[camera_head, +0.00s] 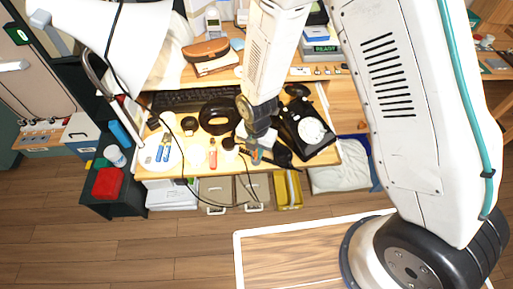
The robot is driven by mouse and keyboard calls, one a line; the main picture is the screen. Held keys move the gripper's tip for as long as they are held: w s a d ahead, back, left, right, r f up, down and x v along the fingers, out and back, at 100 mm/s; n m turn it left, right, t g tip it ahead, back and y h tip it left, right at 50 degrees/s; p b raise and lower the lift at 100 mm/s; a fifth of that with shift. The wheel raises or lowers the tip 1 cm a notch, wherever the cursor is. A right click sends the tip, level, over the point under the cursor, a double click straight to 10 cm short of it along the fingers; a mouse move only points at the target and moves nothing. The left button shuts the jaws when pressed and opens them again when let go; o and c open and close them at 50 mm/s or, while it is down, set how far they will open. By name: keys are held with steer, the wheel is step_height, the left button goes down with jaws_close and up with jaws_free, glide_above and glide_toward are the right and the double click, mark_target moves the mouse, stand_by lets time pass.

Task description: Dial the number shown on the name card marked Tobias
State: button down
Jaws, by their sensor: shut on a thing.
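A black rotary phone (291,118) with a pale round dial (312,130) sits at the right of the desk. My gripper (257,154) is low over the desk's front edge, left of the phone. It is shut on what looks like the black handset (281,156), whose dark end shows to the right of the fingers. The arm and fingers hide much of the grip. No name card marked Tobias can be read, and the dial's numbers are too small to read.
A black ring-shaped thing (217,117), a keyboard (190,98), a red-handled tool (212,153) and blue-handled tools (163,149) crowd the desk's left. A white lamp (130,45) overhangs the left. A brown case (206,50) lies on the shelf.

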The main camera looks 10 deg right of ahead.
steer(key=shift+f, duration=0.25)
steer(key=c, duration=1.3)
jaws_free()
steer(key=shift+c, duration=0.2)
step_height(320, 180, up, 8)
steer(key=shift+f, duration=0.1)
